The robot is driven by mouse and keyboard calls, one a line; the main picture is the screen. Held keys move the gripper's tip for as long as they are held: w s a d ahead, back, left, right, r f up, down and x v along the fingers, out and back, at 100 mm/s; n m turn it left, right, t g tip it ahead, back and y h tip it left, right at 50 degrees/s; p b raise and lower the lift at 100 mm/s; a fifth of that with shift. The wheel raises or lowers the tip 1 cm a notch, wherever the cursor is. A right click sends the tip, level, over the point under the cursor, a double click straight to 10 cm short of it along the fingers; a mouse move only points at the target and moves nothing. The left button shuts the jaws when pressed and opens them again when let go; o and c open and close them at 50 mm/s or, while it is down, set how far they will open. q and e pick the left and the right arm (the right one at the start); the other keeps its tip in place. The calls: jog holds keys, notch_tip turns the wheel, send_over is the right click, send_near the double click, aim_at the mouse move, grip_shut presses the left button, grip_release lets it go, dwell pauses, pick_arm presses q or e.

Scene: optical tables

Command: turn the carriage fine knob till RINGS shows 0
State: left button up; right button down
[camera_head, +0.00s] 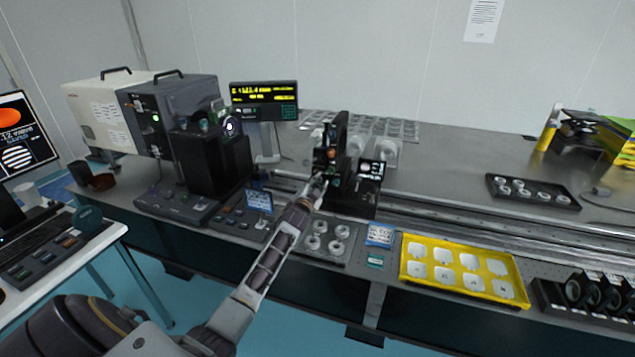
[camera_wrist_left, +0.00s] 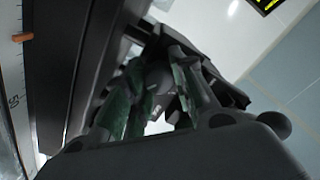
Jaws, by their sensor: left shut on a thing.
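The dark carriage (camera_head: 331,150) stands upright on the rail near the middle of the bench. My left gripper (camera_head: 325,180) reaches its front, at the low side. In the left wrist view my left gripper (camera_wrist_left: 160,78) is shut on a dark rounded part, which I take for the fine knob (camera_wrist_left: 157,76); the fingers hide much of it. A small screen (camera_head: 372,168) with white marks is beside the carriage, too small to read. A readout (camera_head: 264,98) with yellow digits stands behind; I cannot make out a RINGS value. My right gripper is not in view.
A large grey-and-white instrument (camera_head: 140,112) stands at the left. A yellow tray (camera_head: 465,250) with white pieces lies front right, and a dark tray (camera_head: 535,183) with round parts lies behind it. The long rail (camera_head: 440,208) runs to the right.

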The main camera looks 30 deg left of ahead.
pick_arm(q)
jog(key=shift+m, duration=1.2)
jog(key=o, duration=1)
jog(key=shift+a, duration=0.1)
jog(key=shift+o, duration=0.2)
jog(key=shift+s, duration=0.1)
jog(key=shift+v, duration=0.9)
jog(key=v, duration=1)
